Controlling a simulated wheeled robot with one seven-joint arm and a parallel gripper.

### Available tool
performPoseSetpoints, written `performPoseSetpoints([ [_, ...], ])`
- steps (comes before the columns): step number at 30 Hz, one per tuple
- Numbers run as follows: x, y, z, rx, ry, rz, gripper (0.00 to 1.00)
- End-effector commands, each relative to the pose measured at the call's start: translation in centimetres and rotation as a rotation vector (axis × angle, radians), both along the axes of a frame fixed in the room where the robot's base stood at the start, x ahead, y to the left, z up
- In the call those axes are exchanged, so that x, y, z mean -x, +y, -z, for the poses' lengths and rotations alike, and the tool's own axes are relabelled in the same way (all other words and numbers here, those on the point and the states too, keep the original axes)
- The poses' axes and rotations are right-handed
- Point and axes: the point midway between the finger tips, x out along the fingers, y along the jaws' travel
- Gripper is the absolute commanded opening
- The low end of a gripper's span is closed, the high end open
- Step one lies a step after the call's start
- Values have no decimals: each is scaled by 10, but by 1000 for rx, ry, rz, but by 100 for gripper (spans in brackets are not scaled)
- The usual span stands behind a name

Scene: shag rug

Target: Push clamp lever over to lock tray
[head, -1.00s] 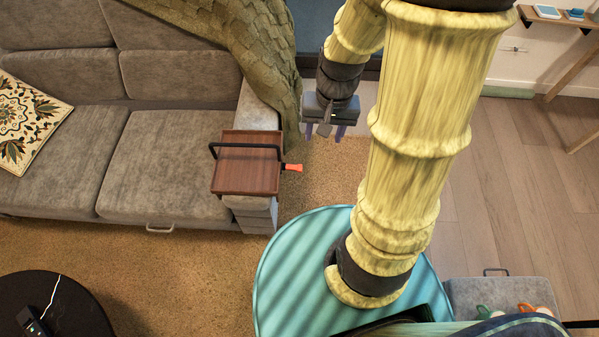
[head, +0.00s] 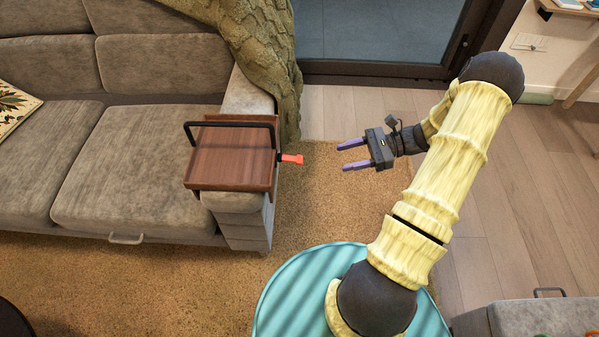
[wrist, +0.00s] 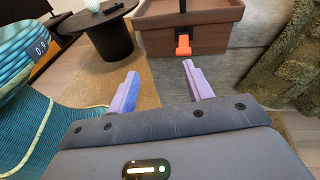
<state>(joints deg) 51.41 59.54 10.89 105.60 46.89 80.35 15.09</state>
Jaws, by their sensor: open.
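The brown wooden tray (head: 232,160) with a black handle sits on the arm of the grey sofa. The orange-red clamp lever (head: 291,159) sticks out from the tray's right side in the head view. In the wrist view the lever (wrist: 183,45) shows on the near side of the tray (wrist: 217,17), its end pointing down. My gripper (head: 346,156) is open and empty, to the right of the lever with a gap of rug between them. Its purple fingers point left at the lever. In the wrist view the gripper (wrist: 161,75) has both fingertips below the lever, apart from it.
The grey sofa (head: 130,165) fills the left. A green knitted throw (head: 262,50) hangs over its far end. A dark round table (wrist: 108,35) stands beyond in the wrist view. The rug (head: 312,205) between sofa and gripper is clear.

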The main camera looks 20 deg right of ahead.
Motion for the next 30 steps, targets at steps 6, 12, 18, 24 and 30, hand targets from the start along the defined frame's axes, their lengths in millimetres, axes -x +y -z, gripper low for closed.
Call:
performPoseSetpoints([
  [6, -8, -38, 51, -202, 2, 169, 51],
  [12, -9, -44, 49, -230, -1, 192, 51],
  [18, -8, -43, 49, -228, 1, 190, 51],
  [24, -12, -31, 51, -227, 1, 188, 51],
  [30, -22, -2, 51, -227, 1, 186, 51],
])
